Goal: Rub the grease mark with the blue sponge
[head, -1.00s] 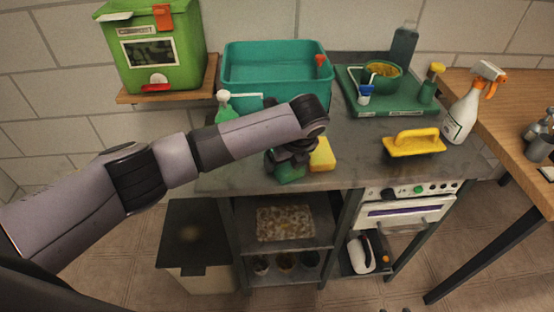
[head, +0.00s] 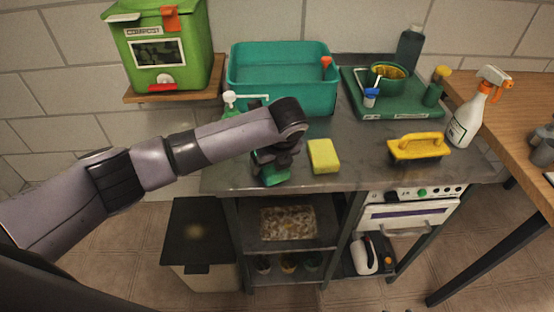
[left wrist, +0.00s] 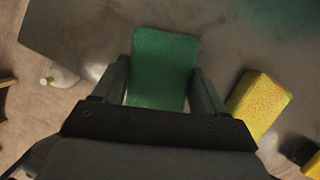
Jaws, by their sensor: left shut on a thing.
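My left gripper (head: 274,163) is over the front left part of the grey worktop (head: 365,145). It is shut on a green sponge (head: 272,175), held low at the worktop. In the left wrist view the sponge (left wrist: 162,66) sits between the two fingers (left wrist: 162,95). I cannot tell whether it touches the surface. I see no blue sponge. A yellow sponge (head: 324,156) lies just right of the gripper and also shows in the left wrist view (left wrist: 259,103). The worktop has faint dark smudges, but I cannot single out the grease mark. My right gripper is not in view.
A teal basin (head: 282,97) stands behind the gripper, with a pump bottle (head: 229,106) at its left. A yellow-handled brush (head: 418,152) and spray bottle (head: 468,118) stand right. A green tray (head: 400,108) is at the back. The worktop between yellow sponge and brush is clear.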

